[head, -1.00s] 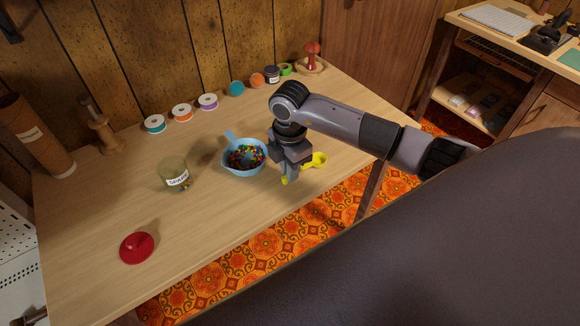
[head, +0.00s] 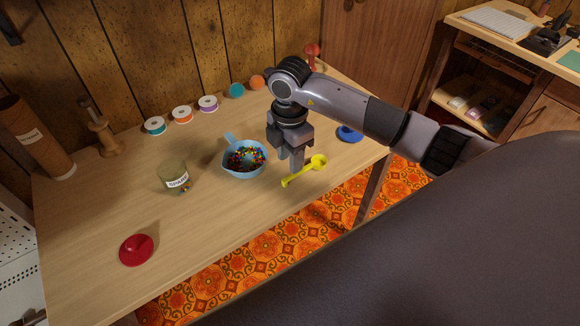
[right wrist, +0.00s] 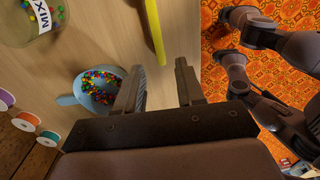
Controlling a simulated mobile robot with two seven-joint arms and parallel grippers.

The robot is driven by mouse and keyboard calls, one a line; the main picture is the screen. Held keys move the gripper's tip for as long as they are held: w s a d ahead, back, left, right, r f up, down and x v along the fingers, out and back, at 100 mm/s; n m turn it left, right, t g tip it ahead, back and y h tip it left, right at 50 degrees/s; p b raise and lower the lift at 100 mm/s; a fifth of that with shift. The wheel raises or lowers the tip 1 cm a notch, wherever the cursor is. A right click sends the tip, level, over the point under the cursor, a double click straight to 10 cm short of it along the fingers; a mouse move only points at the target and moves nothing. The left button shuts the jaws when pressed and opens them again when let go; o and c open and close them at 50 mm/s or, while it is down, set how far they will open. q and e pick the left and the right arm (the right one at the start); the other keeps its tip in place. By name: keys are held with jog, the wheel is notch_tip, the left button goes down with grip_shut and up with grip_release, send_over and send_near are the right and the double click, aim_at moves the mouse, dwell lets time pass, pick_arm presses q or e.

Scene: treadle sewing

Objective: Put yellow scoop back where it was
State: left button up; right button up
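The yellow scoop (head: 304,172) lies on the table near its front edge, right of the blue bowl. Its cup points to the far right and its handle toward the front left. Part of it shows at the top of the right wrist view (right wrist: 155,32). My right gripper (head: 297,166) is just above the scoop, pointing down. In the right wrist view its two fingers (right wrist: 161,88) are apart with nothing between them. The light blue bowl (head: 232,168) holds coloured beads and sits left of the gripper.
A labelled clear jar (head: 172,172) with some beads stands left of the bowl. A red lid (head: 136,249) lies at the front left and a blue lid-like disc (head: 349,133) at the right. Thread spools (head: 182,114) line the back. The front middle is clear.

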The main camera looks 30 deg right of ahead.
notch_tip(320, 180, up, 7)
jog(key=s+a+f+n+y, duration=0.1)
jog(key=s+a+n+y, duration=0.15)
jog(key=a, duration=0.25)
jog(key=s+a+f+n+g+y, duration=0.1)
jog(key=s+a+y, duration=0.15)
jog(key=a, duration=0.25)
jog(key=s+a+f+n+y, duration=0.1)
jog(key=a+n+y, duration=0.15)
jog(key=a, duration=0.25)
jog(key=s+a+r+m+t+y, duration=0.2)
jog(key=s+a+r+t+y, duration=0.2)
jog(key=a+r+y, duration=0.7)
jog(key=w+d+f+m+t+h, duration=0.4)
jog(key=d+f+m+t+h, duration=0.7)
jog(key=d+m+t, duration=0.4)
jog(key=s+d+f+m+g+h, duration=0.2)
jog(key=s+f, duration=0.4)
jog(key=f, duration=0.3)
jog(key=s+d+f+m+g+h, duration=0.3)
jog(key=s+f+g, duration=0.2)
jog(key=f, duration=0.4)
jog(key=shift+s+d+f+m+g, duration=0.3)
jog(key=shift+s+d+f, duration=0.1)
jog(key=shift+s, duration=0.15)
